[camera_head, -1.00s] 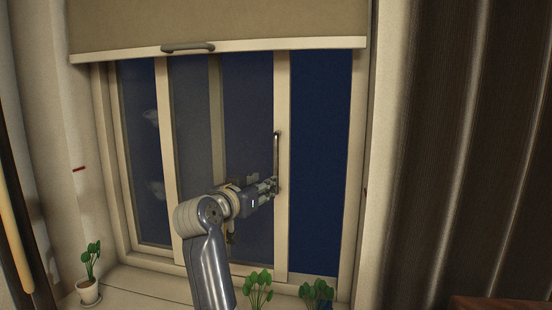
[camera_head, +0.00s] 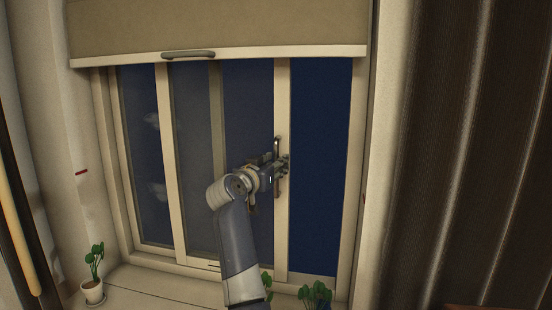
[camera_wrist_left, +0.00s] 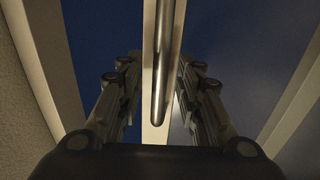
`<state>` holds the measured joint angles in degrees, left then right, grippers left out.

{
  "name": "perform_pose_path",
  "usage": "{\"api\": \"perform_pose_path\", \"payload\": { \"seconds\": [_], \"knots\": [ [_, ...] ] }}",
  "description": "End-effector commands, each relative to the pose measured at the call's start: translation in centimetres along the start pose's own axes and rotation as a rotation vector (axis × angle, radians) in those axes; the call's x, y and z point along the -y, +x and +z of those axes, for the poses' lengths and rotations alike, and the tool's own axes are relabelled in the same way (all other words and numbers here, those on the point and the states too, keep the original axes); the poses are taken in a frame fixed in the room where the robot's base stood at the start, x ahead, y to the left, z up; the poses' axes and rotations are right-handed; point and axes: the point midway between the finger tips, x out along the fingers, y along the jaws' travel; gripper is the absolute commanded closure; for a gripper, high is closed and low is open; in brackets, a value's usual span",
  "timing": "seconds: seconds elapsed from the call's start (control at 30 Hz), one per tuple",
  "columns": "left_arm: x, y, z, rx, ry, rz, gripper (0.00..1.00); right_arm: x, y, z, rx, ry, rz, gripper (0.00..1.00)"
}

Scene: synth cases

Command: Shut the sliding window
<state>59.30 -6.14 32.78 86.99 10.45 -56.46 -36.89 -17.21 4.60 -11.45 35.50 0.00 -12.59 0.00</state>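The sliding window has a cream sash (camera_head: 282,100) whose upright edge stands well left of the right frame post (camera_head: 354,170). A clear dark-blue opening (camera_head: 320,160) shows between them. A dark vertical bar handle (camera_head: 277,146) is fixed on that edge; it also shows in the left wrist view (camera_wrist_left: 162,75). My left gripper (camera_head: 283,166) is at the middle of the handle and hides part of it. In the left wrist view its fingers (camera_wrist_left: 158,95) are apart, one on each side of the bar, the right one nearer. My right gripper is not in view.
A half-lowered blind (camera_head: 220,25) with a grey pull (camera_head: 188,54) hangs above. Potted plants stand on the sill, one at left (camera_head: 94,275) and one at right (camera_head: 315,293), with another partly behind my arm. A dark curtain (camera_head: 480,150) hangs at right.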

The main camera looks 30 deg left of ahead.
Motion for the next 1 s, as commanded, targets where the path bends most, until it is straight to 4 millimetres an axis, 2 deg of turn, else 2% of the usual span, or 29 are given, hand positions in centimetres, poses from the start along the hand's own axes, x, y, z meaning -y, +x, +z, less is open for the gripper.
{"api": "perform_pose_path", "payload": {
  "seconds": [0.2,0.5,0.63,0.67,1.0],
  "knots": [
    [0.00,1.08,-0.07,0.000,0.000,0.000,0.67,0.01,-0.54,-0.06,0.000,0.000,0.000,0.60],
    [0.01,1.18,0.02,0.000,0.000,0.000,0.67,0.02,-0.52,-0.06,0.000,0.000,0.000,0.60],
    [0.01,1.17,0.02,0.000,0.000,0.000,0.96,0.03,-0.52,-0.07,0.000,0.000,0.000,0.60],
    [0.01,1.17,0.02,0.000,0.000,0.000,1.00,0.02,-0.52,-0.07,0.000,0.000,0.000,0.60],
    [0.43,1.19,0.10,0.000,0.001,-0.001,1.00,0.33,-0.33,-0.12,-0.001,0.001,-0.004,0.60]
  ]
}}
